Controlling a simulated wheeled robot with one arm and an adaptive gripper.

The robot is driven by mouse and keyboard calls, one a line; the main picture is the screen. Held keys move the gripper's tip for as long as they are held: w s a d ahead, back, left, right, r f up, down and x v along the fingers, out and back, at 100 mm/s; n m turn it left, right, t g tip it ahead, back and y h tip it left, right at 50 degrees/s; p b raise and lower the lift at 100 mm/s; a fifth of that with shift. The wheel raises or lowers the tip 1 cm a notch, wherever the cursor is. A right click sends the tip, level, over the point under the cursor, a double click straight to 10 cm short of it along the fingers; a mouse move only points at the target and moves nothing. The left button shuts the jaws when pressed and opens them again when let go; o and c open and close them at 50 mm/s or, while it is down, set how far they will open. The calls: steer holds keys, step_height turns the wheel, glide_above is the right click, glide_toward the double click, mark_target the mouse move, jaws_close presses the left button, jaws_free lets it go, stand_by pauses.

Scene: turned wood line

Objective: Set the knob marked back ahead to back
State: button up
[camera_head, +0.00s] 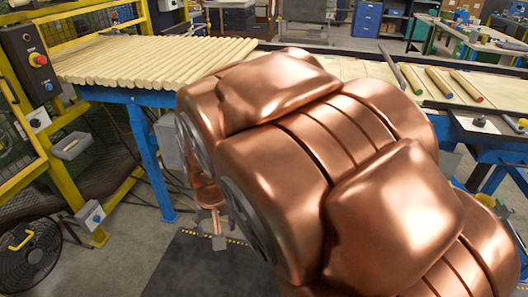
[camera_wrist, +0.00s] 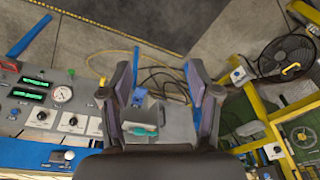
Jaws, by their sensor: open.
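The lettering on the controls is too small to read, so I cannot tell which knob is marked back ahead. In the wrist view a grey panel at the left carries several knobs on white plates, one of them a panel knob (camera_wrist: 72,120). A small box with a blue knob (camera_wrist: 239,74) is at the right; similar boxes show in the head view, a lower switch box (camera_head: 94,216) and an upper switch box (camera_head: 40,119) on the yellow frame. My gripper (camera_wrist: 160,76) is open, its fingers apart with nothing held. In the head view it hangs low (camera_head: 214,228), partly hidden behind my arm.
A grey box (camera_wrist: 165,122) with a teal item lies beyond the fingers in the wrist view. A black fan (camera_head: 28,254) and yellow fencing stand at left. A blue-legged table (camera_head: 150,98) holds wooden rods. Dark floor matting (camera_head: 195,265) lies clear.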

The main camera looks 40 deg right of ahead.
steer(key=w+d+f+m+t+h+b, duration=0.3)
steer(key=w+d+f+m+b, duration=0.15)
steer(key=w+d, duration=0.65)
steer(key=w+d+f+m+t+h+b, duration=0.25)
steer(key=w+d+f+m, duration=0.2)
steer(key=w+d, duration=0.65)
steer(key=w+d+f+m+t+h+b, duration=0.1)
steer(key=w+d+f+h+b, duration=0.1)
steer(key=d, duration=0.6)
steer(key=w+d+f+m+h+b, duration=0.2)
steer(key=w+d+f+h+b, duration=0.1)
steer(key=d, duration=0.5)
steer(key=w+d+f+m+t+h+b, duration=0.1)
steer(key=w+d+f+m+h+b, duration=0.1)
steer(key=d, duration=0.7)
steer(key=shift+w+f+t+h+b, duration=0.35)
steer(key=shift+w+f+h, duration=0.65)
steer(key=shift+w, duration=0.5)
steer(key=shift+c, duration=0.3)
steer(key=c, duration=1.1)
